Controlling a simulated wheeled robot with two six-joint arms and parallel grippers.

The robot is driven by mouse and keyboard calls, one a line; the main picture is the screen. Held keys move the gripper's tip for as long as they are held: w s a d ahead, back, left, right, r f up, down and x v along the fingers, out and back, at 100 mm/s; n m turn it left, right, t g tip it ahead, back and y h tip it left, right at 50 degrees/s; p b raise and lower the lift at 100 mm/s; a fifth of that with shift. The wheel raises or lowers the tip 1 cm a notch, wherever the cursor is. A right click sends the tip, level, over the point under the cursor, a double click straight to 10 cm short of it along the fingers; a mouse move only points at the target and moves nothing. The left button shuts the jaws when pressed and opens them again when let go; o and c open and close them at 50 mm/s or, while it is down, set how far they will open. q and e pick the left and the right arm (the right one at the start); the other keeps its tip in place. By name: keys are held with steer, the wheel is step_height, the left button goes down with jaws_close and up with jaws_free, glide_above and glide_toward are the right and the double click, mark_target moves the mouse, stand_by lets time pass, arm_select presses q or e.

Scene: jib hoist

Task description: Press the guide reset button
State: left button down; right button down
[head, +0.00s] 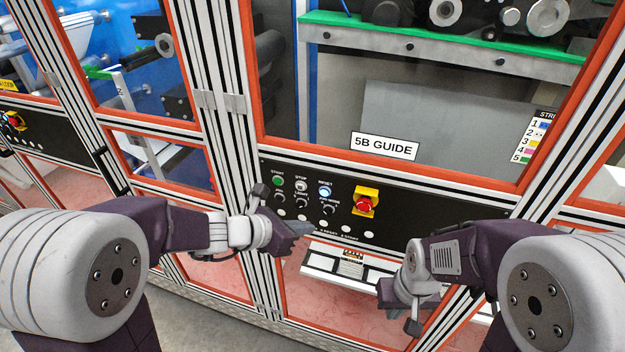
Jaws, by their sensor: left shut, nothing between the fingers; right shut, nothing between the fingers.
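The black control panel (400,207) sits below the "5B GUIDE" sign (384,146). The blue reset button (324,192), under a RESET label, looks lit and is the rightmost of the top row. The green start button (278,181) and the pale stop button (301,186) are to its left. My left gripper (308,229) is shut and empty, below and left of the reset button and apart from it in the picture; it overlaps the panel's lower left. My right gripper (413,322) is shut and empty, pointing down below the panel's right part.
A red emergency stop (365,203) on a yellow base is just right of the reset button. Dark knobs (328,209) sit below the buttons. A white ledge (345,269) juts out under the panel. Orange-framed windows surround it.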

mark_target(324, 192)
arm_select(q)
steer(key=w+d+p, duration=0.2)
steer(key=w+d, duration=0.1)
steer(key=w, duration=0.5)
steer(key=shift+w, duration=0.2)
stand_by(0.3)
steer(key=shift+w+d+p, duration=0.1)
steer(key=shift+d+p, duration=0.05)
steer(key=shift+p, duration=0.15)
stand_by(1.6)
steer(key=shift+w+d, duration=0.1)
steer(key=shift+w, duration=0.25)
